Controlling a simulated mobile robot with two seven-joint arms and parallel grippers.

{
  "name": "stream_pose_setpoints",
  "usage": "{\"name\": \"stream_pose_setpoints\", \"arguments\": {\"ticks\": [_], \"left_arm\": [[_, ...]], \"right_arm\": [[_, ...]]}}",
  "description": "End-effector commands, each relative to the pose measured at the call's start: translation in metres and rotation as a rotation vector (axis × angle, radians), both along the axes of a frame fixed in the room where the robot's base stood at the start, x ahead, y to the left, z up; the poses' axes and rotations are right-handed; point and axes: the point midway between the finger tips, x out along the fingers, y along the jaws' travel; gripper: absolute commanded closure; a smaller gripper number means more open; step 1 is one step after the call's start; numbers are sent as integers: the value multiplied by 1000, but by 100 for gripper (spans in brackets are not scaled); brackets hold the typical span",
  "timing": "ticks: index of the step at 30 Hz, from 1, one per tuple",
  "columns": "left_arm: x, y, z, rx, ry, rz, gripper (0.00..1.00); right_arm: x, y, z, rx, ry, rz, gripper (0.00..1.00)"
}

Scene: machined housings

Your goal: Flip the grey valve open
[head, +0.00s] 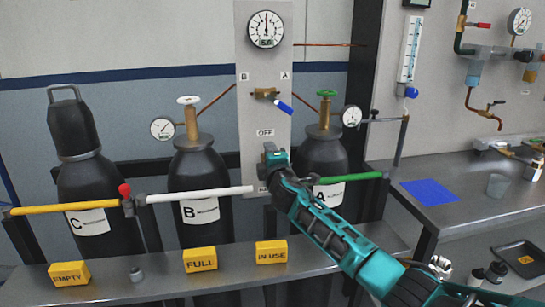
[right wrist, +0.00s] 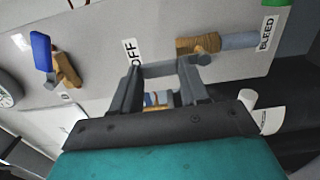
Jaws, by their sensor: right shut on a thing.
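The grey valve shows in the right wrist view: a brass body with a grey handle (right wrist: 240,40) lying on the panel and pointing to the BLEED label (right wrist: 267,33). In the head view it is hidden behind my right gripper (head: 272,154), which is at the panel (head: 265,58) just below the OFF label. In the wrist view my right gripper (right wrist: 160,70) has its fingertips right beside the brass body. It is shut on the valve, but the exact contact is unclear. My left gripper is not in view.
A blue-handled brass valve (head: 283,106) is above on the same panel, beside the A label. A white rail (head: 200,194) and a green rail (head: 350,178) run in front of the black cylinders. Yellow blocks (head: 271,252) stand on the front shelf.

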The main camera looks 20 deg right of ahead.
Motion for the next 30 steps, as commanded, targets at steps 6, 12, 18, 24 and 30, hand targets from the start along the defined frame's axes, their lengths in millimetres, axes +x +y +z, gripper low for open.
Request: {"name": "stream_pose_setpoints", "arguments": {"ticks": [6, 12, 18, 24, 30], "left_arm": [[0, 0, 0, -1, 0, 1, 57], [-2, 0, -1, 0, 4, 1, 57], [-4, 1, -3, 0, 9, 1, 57], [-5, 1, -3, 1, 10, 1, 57], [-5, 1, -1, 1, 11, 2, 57]], "right_arm": [[1, 1, -2, -14, 5, 0, 100], [0, 1, -2, -15, 6, 0, 100], [0, 1, -1, -13, 5, 0, 45], [0, 1, -1, -11, 4, 0, 45], [-9, 3, 0, -10, 4, 0, 45]]}}
